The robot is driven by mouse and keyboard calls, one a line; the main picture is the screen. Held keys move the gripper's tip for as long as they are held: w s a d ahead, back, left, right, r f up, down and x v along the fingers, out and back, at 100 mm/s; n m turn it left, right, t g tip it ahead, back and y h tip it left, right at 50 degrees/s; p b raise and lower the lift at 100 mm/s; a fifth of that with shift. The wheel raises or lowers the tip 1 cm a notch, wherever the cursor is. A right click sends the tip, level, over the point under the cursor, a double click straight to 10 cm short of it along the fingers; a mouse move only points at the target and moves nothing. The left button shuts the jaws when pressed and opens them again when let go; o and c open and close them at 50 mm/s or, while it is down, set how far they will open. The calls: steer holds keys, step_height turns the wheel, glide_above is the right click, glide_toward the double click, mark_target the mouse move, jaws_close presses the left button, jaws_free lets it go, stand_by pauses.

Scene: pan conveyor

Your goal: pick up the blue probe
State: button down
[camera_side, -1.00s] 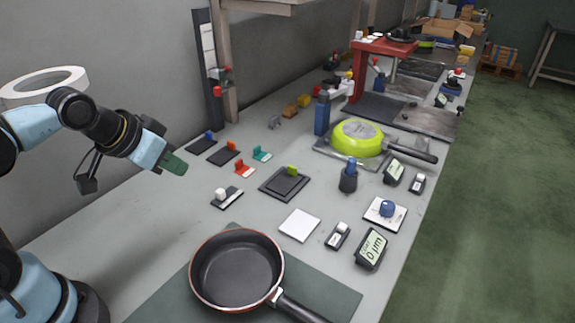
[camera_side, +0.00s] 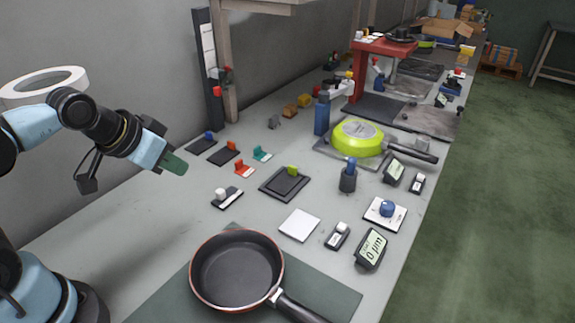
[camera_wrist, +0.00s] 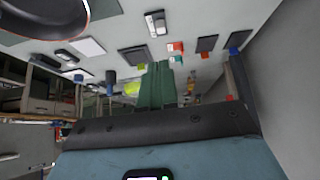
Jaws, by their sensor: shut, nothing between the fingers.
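A blue probe (camera_side: 351,163) stands upright in a dark round holder (camera_side: 348,182) on the grey bench, right of the black square pad. In the wrist view, what looks like the same blue-and-dark piece (camera_wrist: 110,77) shows left of my fingers. My gripper (camera_side: 174,164) has green fingers and is shut and empty. It hangs above the left side of the bench, well left of the probe and clear of everything. The green fingers also show in the wrist view (camera_wrist: 157,84).
A dark frying pan (camera_side: 237,268) lies at the front on a green mat. A blue knob on a white plate (camera_side: 398,219) and a display (camera_side: 371,250) stand near the right edge. A lime-green pan (camera_side: 357,138) lies behind the probe. A black pad (camera_side: 273,185) lies between.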

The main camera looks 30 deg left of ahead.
mark_target(349, 160)
steer(key=c, duration=0.9)
jaws_free()
steer(key=shift+w, duration=0.1)
steer(key=w+d+r+m+t+h, duration=0.1)
steer(key=w+d+m+h, duration=0.3)
steer(key=w+d, duration=0.6)
steer(key=shift+w+d+f+m+t+h, duration=0.6)
steer(key=shift+w+d+f, duration=1.35)
steer(key=shift+w, duration=1.45)
steer(key=shift+w+d+f+m+t+h, duration=0.25)
steer(key=shift+w+d+f+m+h, duration=0.85)
steer(key=shift+w+d, duration=1.8)
steer(key=shift+w+d+f+m+t+h, duration=0.45)
steer(key=shift+w+d+f, duration=1.35)
steer(key=shift+w, duration=2.1)
